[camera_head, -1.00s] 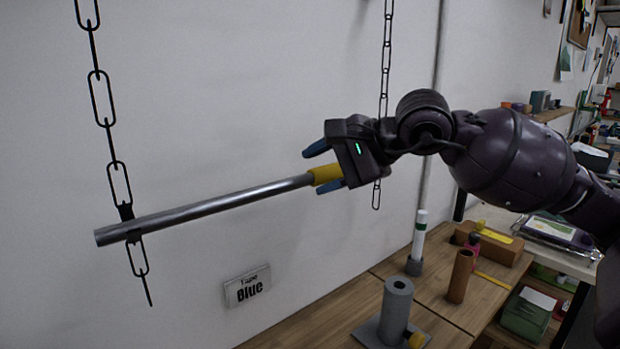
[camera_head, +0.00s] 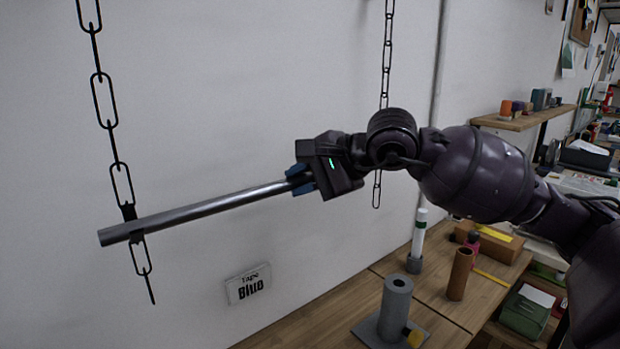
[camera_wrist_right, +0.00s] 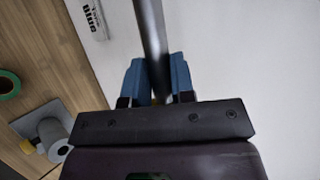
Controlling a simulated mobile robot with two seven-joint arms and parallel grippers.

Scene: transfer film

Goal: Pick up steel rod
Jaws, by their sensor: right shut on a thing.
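The steel rod (camera_head: 200,208) is a long grey tube, slightly tilted, its left end lower and resting in a clip on the left chain (camera_head: 122,185). My right gripper (camera_head: 299,181) is shut on the rod's right end with its blue fingers on either side. The yellow band near that end is hidden behind the gripper in the head view. In the right wrist view the rod (camera_wrist_right: 151,35) runs up from between the blue fingers (camera_wrist_right: 158,80). My left gripper is not in view.
A second chain (camera_head: 386,60) hangs behind my right wrist. Below, a wooden bench (camera_head: 335,315) holds a grey cylinder on a plate (camera_head: 396,300), a brown tube (camera_head: 460,273) and a white-green tube (camera_head: 419,235).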

